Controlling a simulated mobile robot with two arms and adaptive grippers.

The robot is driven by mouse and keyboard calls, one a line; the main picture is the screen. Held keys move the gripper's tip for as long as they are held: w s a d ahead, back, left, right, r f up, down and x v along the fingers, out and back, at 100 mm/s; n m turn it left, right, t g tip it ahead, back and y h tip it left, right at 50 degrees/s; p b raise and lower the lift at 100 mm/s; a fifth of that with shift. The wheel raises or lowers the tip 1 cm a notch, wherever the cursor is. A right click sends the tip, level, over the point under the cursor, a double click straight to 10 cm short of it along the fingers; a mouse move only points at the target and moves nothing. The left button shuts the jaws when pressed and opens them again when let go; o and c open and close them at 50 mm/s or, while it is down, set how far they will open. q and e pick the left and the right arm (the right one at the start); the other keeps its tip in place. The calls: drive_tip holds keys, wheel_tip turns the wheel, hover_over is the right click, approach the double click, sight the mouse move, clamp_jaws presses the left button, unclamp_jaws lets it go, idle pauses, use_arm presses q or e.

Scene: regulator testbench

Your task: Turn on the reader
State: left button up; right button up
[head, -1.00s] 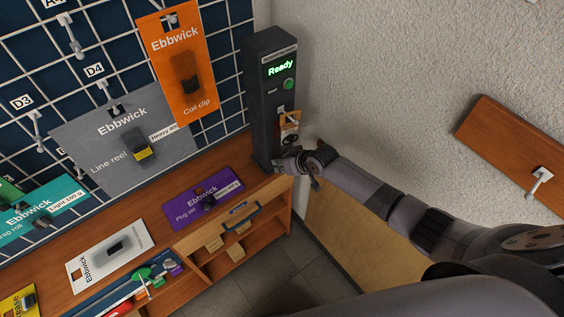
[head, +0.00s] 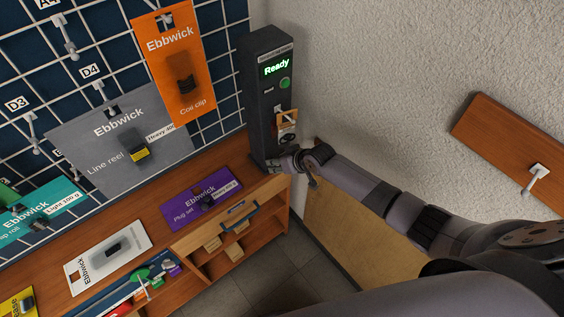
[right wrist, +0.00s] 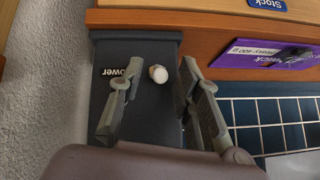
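The reader (head: 262,100) is a tall dark box at the right end of the wooden counter, with a lit green "Ready" display (head: 277,66) and a green round button (head: 285,83) below it. My right gripper (head: 282,163) is at the foot of the reader. In the right wrist view, its fingers (right wrist: 160,72) are open, one on each side of a small white knob (right wrist: 158,73) beside the label "Power" (right wrist: 120,72). The knob is on the reader's dark face (right wrist: 150,50). Contact with it cannot be made out. My left gripper is not in view.
A pegboard (head: 225,95) with hanging cards stands behind. A wooden board with a hook (head: 510,150) is on the right wall. Floor shows below.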

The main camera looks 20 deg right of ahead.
drive_tip(key=v, duration=1.2)
idle(0.3)
